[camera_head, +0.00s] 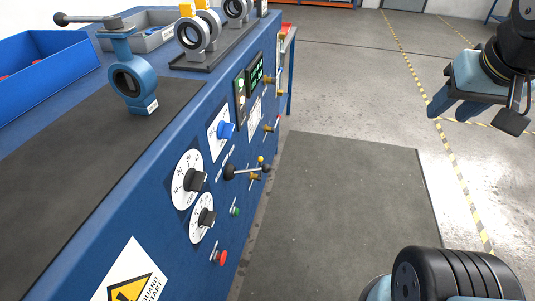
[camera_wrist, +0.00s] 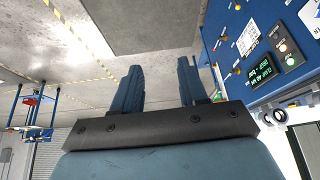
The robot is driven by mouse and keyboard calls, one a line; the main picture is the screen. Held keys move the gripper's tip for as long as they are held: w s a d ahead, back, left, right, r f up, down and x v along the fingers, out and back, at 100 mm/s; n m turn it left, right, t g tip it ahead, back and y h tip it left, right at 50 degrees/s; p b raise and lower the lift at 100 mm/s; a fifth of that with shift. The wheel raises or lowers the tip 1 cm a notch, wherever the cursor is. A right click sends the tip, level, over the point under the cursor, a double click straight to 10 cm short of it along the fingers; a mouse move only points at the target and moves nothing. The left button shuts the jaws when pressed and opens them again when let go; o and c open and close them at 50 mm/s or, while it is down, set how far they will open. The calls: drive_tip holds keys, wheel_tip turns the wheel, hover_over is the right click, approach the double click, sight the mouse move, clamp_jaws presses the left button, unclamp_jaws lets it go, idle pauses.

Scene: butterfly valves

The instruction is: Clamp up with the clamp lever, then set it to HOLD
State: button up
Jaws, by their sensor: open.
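A blue butterfly valve (camera_head: 130,82) with a long handle stands upright on the bench top. My gripper (camera_head: 468,112) is open and empty over the floor, well to the right of the panel and apart from it. In the wrist view my gripper (camera_wrist: 160,66) has nothing between its fingers.
Several small brass-coloured fittings stick out. Floor around the mat (camera_head: 345,210) is clear.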

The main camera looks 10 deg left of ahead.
drive_tip(key=shift+o, duration=0.2)
drive_tip(key=shift+o, duration=0.8)
drive_tip(key=shift+w, duration=0.1)
drive_tip(key=shift+o, duration=0.5)
drive_tip(key=shift+w+a+f, duration=0.15)
drive_tip(key=w+a+f+m+g+y, duration=0.3)
drive_tip(key=w+a+f+g, duration=0.25)
drive_tip(key=w+f, duration=0.2)
drive_tip(key=m+g+y, duration=0.3)
drive_tip(key=m+y, duration=1.2)
approach(266, 168)
drive_tip(key=a, duration=0.7)
drive_tip(key=a+f, duration=0.1)
drive_tip(key=a, duration=0.2)
drive_tip(key=shift+s+a, duration=0.2)
drive_tip(key=shift+s, duration=0.05)
clamp_jaws()
